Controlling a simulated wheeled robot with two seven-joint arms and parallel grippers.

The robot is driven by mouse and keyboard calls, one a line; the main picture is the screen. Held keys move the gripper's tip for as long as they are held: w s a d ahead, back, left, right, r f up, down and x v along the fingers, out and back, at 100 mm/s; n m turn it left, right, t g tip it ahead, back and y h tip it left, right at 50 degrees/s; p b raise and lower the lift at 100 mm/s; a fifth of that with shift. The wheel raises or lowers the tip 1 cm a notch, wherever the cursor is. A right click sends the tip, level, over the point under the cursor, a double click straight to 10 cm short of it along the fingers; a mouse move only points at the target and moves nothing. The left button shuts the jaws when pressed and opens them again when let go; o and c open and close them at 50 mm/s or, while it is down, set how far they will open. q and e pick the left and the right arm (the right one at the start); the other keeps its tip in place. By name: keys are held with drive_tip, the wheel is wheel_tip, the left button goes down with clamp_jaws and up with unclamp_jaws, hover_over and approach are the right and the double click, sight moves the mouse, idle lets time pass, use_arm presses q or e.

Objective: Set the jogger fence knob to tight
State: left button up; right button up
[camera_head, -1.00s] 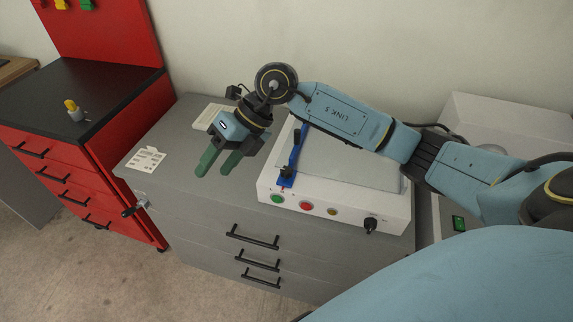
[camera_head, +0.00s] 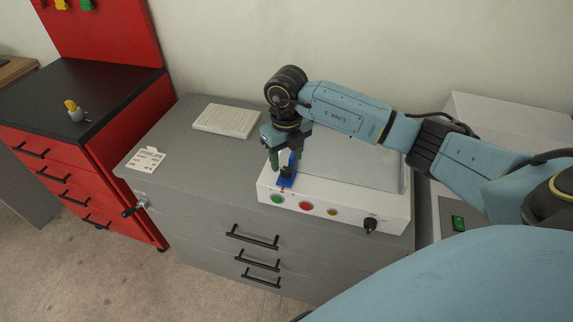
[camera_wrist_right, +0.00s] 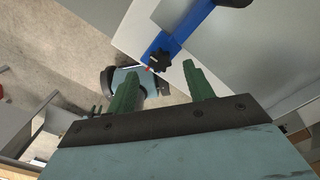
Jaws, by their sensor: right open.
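The blue jogger fence (camera_head: 288,182) stands at the left side of the white box former (camera_head: 345,208). Its near black knob (camera_head: 286,173) sits low on the blue part; in the right wrist view it is a black star-shaped knob (camera_wrist_right: 160,60) with a red mark beside it. My right gripper (camera_head: 284,163) points down over the fence, open, with green fingers. In the right wrist view the gripper (camera_wrist_right: 160,84) has the knob lying between and beyond its fingertips, with no clear contact. A second dark knob (camera_wrist_right: 235,2) shows at the upper edge. My left gripper is not in view.
The front panel has a green button (camera_head: 278,199), a red button (camera_head: 306,207), a yellow button (camera_head: 333,212) and a black dial (camera_head: 370,226).

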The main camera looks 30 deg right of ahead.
sight(287, 170)
drive_tip(key=shift+f, duration=1.75)
drive_tip(key=c, duration=1)
